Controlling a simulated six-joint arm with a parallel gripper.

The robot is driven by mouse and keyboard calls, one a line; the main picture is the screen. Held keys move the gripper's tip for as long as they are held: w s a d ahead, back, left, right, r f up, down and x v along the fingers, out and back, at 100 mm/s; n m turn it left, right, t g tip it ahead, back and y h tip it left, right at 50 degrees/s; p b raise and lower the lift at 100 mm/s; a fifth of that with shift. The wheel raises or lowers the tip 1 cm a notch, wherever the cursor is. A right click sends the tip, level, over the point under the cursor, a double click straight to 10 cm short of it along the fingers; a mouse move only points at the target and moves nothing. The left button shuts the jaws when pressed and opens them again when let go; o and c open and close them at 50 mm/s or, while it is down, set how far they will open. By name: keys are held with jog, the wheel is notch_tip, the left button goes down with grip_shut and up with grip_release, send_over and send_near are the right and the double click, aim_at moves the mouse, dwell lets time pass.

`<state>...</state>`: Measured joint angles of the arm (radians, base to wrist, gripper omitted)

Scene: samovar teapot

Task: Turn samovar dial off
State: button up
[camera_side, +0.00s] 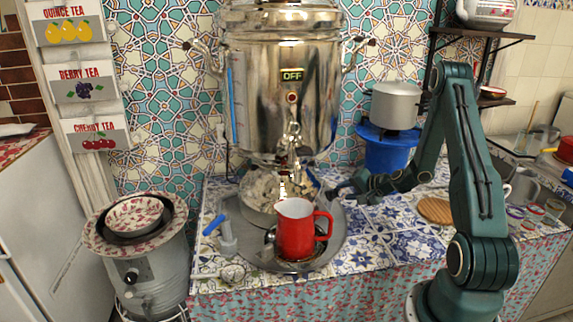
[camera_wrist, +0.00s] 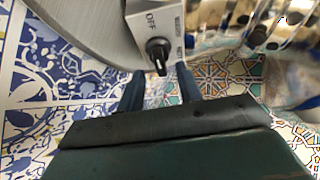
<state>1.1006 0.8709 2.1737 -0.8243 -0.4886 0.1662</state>
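The dial is a black knob (camera_wrist: 158,48) on a light grey panel (camera_wrist: 140,22) marked OFF, seen in the wrist view. Which mark it points to is not clear. My gripper (camera_wrist: 158,76) is open and empty; its two dark fingers are apart, with the knob's near end at or just beyond the gap. In the side view my gripper (camera_side: 338,190) is right of the samovar's spout, low over the counter. The shiny samovar (camera_side: 250,85) stands at the centre, with a plate (camera_side: 292,75) reading OFF and a red light below. I cannot make out the dial in the side view.
A red mug (camera_side: 294,232) stands on a grey round tray (camera_side: 335,235) below the spout, close to my gripper. A blue stand (camera_side: 386,152) holds a grey pot (camera_side: 396,105) behind my arm.

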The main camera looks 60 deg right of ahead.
notch_tip(320, 180, up, 7)
jog(key=shift+s+r, duration=0.15)
jog(key=shift+s, duration=0.1)
dwell(0.3)
jog(key=a+r+n+g+y, duration=0.1)
jog(key=a+r+n, duration=0.1)
jog(key=a+n, duration=0.2)
jog(key=a+r+n+g+y, duration=0.1)
jog(key=a+r+n+g, duration=0.1)
jog(key=a, duration=0.8)
jog(key=s+a+r+n+g+y, duration=0.1)
jog(key=a+r+n+g, duration=0.1)
jog(key=a+n, duration=0.4)
jog(key=shift+s+a+r+n+y, duration=0.15)
jog(key=shift+a+r, duration=0.2)
jog(key=shift+a, duration=0.2)
jog(key=shift+w+a+r+n+y, duration=0.1)
jog(key=shift+a+r+n+y, duration=0.05)
jog(key=shift+a+r, duration=0.3)
jog(key=s+a+r+n, duration=0.2)
jog(key=s+a+r, duration=0.3)
jog(key=s, duration=0.3)
jog(key=s+a+r+n+h, duration=0.1)
jog(key=s+a+r+n, duration=0.1)
jog(key=s+a+r, duration=0.4)
jog(key=s+r, duration=0.1)
jog(key=s, duration=0.2)
jog(key=shift+a+g, duration=0.15)
jog(key=shift+g, duration=0.15)
